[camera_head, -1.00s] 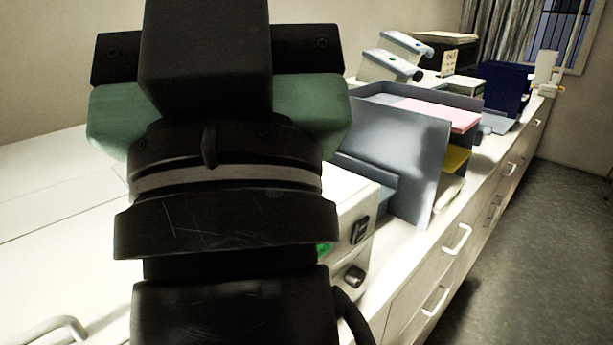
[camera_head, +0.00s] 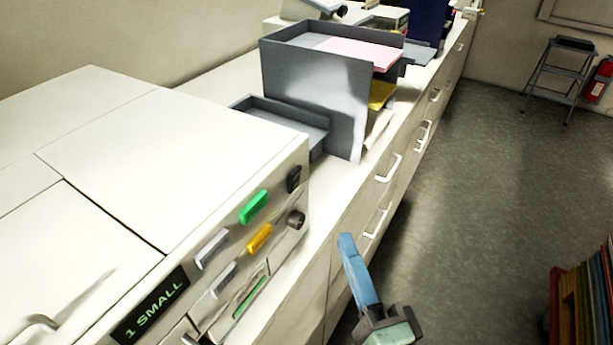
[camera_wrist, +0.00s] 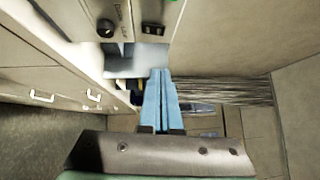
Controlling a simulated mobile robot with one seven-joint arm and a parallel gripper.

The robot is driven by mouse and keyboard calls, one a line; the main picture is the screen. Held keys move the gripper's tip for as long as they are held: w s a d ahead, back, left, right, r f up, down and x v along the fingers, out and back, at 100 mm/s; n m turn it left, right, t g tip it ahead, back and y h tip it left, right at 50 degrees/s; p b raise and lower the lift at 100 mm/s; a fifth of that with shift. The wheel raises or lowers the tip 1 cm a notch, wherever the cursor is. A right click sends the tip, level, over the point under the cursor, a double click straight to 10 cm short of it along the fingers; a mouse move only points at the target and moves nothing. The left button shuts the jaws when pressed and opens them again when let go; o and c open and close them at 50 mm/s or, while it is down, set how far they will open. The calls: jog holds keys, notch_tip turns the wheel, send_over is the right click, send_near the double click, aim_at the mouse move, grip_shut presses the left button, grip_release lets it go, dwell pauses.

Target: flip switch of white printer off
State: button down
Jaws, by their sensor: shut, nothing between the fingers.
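The white printer (camera_head: 150,160) stands on the counter at the left in the head view, its control panel facing the aisle. A black rocker switch (camera_head: 294,179) is at the panel's far upper end, above a black round knob (camera_head: 296,219). In the wrist view the switch (camera_wrist: 152,29) and knob (camera_wrist: 106,28) are near the top edge. My gripper (camera_head: 347,240) has blue fingers, shut and empty, over the aisle side right of the panel. In the wrist view the fingertips (camera_wrist: 160,72) appear just below the switch, apart from it. I cannot tell the switch's position.
The panel also has green (camera_head: 254,207) and yellow (camera_head: 259,238) buttons and a "1 SMALL" display (camera_head: 150,305). A grey paper tray stack (camera_head: 315,90) stands beyond the printer. Drawers with white handles (camera_head: 388,168) line the counter front.

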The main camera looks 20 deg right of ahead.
jog(key=shift+s+d+f+m, duration=0.15)
jog(key=shift+s+f+m, duration=0.15)
jog(key=shift+f+m, duration=0.1)
jog(key=shift+r, duration=0.1)
jog(key=p, duration=0.4)
send_near(294, 180)
jog(key=w+d, duration=0.3)
jog(key=d, duration=0.2)
jog(key=shift+w+a+r+p, duration=0.2)
jog(key=shift+w+a+p, duration=0.2)
jog(key=shift+w, duration=0.3)
jog(key=shift+w+a+r+p, duration=0.15)
jog(key=shift+w+a+p, duration=0.25)
jog(key=shift+w, duration=0.25)
jog(key=shift+w+a+r+p, duration=0.2)
jog(key=shift+w+a+p, duration=0.2)
jog(key=shift+w, duration=0.3)
jog(key=shift+r, duration=0.1)
